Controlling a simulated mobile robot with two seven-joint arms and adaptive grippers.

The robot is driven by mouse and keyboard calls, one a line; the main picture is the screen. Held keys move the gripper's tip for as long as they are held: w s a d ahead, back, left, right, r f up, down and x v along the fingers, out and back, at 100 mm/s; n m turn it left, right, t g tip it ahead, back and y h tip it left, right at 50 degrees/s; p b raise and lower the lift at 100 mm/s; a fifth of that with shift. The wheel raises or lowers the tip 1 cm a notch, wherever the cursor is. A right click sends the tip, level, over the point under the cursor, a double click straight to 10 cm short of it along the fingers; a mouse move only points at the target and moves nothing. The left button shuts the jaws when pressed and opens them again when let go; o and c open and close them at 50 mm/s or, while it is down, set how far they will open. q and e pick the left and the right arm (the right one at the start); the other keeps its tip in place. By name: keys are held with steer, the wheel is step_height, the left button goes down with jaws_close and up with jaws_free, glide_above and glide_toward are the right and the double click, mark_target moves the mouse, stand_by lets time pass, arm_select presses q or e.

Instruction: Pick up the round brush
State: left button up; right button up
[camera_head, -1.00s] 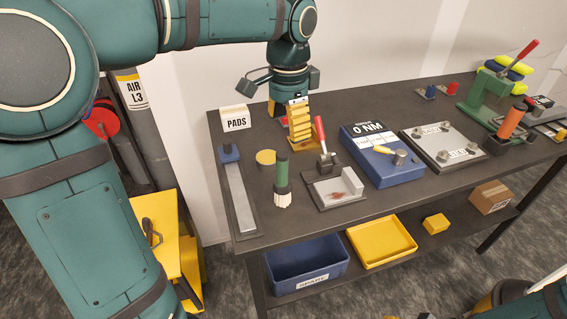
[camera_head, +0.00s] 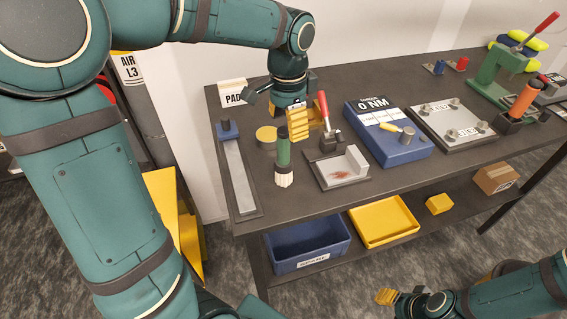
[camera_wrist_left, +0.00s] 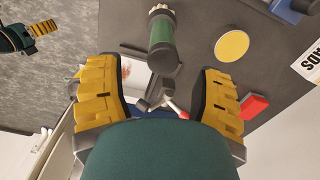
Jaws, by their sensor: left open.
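The round brush (camera_head: 284,160) stands upright on the bench, bristles down, with a green handle, a dark top and pale bristles. In the left wrist view the brush (camera_wrist_left: 161,42) lies ahead of the fingertips, roughly in line with the gap between them. My left gripper (camera_head: 307,122) is open and empty, just behind and to the right of the brush top, apart from it. Its two yellow fingers show spread in the wrist view (camera_wrist_left: 155,78). My right gripper (camera_head: 386,297) is low in front of the bench; its opening is unclear.
A red-handled clamp fixture (camera_head: 330,140) stands close right of the brush. A yellow disc (camera_head: 266,134) lies behind it, and a long metal strip (camera_head: 238,178) lies to its left. A blue torque tester (camera_head: 393,146) is farther right. Bare bench lies in front of the brush.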

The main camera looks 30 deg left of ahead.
mark_target(284, 130)
arm_select(q)
steer(key=f, duration=0.2)
steer(key=f+b, duration=0.1)
steer(key=f, duration=0.1)
steer(key=shift+s+a, duration=0.3)
steer(key=shift+s, duration=0.05)
steer(key=shift+f, duration=0.45)
jaws_close()
